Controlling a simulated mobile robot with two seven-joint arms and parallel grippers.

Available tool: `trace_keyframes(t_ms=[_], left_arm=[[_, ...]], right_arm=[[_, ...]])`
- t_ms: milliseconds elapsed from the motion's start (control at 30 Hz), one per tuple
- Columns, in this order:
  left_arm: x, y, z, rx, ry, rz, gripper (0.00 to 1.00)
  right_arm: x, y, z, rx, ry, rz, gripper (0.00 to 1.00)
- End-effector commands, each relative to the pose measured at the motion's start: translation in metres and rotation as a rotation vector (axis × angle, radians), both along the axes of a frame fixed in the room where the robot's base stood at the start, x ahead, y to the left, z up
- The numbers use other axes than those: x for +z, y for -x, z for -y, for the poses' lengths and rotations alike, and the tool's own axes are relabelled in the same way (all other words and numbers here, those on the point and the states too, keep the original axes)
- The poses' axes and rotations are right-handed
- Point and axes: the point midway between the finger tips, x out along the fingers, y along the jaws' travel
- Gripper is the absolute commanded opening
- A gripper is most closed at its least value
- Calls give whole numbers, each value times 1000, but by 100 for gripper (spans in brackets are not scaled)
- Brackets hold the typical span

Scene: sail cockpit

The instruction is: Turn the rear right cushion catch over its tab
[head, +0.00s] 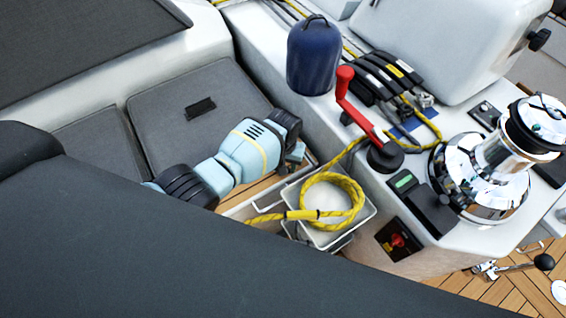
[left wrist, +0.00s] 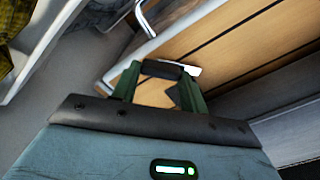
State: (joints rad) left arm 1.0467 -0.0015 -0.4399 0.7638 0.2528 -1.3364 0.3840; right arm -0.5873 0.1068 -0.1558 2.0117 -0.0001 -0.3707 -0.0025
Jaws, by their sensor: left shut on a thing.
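My left arm reaches across the grey locker lid in the head view. Its left gripper (head: 297,153) points down into the gap beside the white bin, and its fingertips are mostly hidden there. In the left wrist view, the green fingers of the left gripper (left wrist: 160,82) are shut on a small black piece, which looks like the cushion catch (left wrist: 162,70). A white edge shows just behind it, over pale wood. I cannot make out the tab or tell how far the catch is turned. My right gripper is in neither view.
A white bin (head: 350,228) with coiled yellow rope (head: 345,190) stands close right of the gripper. A red-handled winch handle (head: 352,98), a blue cylinder (head: 313,57) and a chrome winch (head: 490,170) are on the white coaming. A large dark padded surface (head: 200,265) fills the foreground.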

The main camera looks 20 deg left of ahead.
Motion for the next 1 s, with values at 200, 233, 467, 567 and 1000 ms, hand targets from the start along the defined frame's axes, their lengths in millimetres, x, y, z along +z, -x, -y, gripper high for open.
trace_keyframes(t_ms=[200, 233, 467, 567, 1000], left_arm=[[-1, 2, 2, -207, 0, -5, 21], [-1, 2, 2, -235, 0, -5, 21], [-1, 2, 3, -442, 1, -5, 21], [-2, 3, 3, -520, 1, -6, 21], [-3, 4, 4, -727, 2, -7, 21]], right_arm=[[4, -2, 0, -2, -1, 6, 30], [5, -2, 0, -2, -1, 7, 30], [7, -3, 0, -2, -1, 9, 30], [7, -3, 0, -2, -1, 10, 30], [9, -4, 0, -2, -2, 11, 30]])
